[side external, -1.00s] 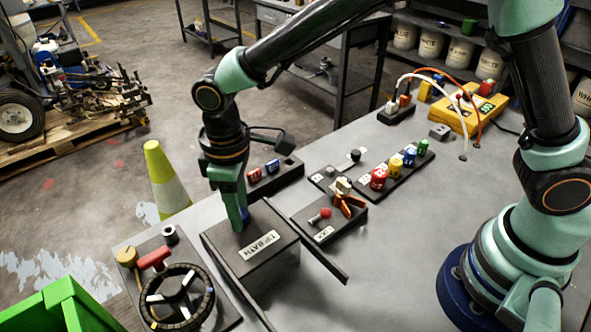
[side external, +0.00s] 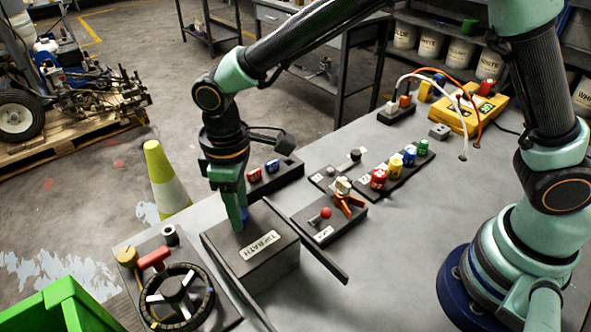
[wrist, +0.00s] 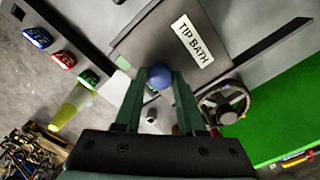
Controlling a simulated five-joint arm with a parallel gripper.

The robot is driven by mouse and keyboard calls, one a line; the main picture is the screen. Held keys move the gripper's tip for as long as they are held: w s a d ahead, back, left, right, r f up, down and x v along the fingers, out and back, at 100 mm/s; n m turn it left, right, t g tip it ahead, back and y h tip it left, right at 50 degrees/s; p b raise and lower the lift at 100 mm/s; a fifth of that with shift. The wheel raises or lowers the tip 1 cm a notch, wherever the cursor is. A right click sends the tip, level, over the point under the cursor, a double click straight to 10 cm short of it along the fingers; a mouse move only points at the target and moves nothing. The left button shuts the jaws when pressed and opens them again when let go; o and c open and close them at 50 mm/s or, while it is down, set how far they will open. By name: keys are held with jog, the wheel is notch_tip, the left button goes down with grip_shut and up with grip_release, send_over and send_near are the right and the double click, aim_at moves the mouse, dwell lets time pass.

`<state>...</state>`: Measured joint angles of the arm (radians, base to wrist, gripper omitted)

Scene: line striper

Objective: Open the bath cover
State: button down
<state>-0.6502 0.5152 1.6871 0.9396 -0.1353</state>
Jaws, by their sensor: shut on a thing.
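The bath is a grey box (side external: 272,271) on the table in the side external view, with a flat dark cover (side external: 222,243) on top. The cover carries a white "TIP BATH" label and also shows in the wrist view (wrist: 160,38). A blue ball knob (wrist: 160,77) sits at the cover's edge. My gripper (side external: 241,222) points down at the cover's far edge. In the wrist view its fingers (wrist: 158,88) are shut on the knob, one on each side. The cover looks flat on the box; any gap beneath it is hard to tell.
A black handwheel (side external: 178,299) and a red-handled lever (side external: 154,258) stand to the left. A panel with a red knob (side external: 326,213) and an orange clamp is at the right. Coloured knobs (side external: 378,178) stand behind. Open table lies to the right.

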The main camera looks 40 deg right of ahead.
jog(key=s, duration=1)
jog(key=shift+r, duration=0.1)
jog(key=c, duration=0.5)
grip_release()
jog(key=shift+s, duration=0.1)
notch_tip(320, 180, up, 12)
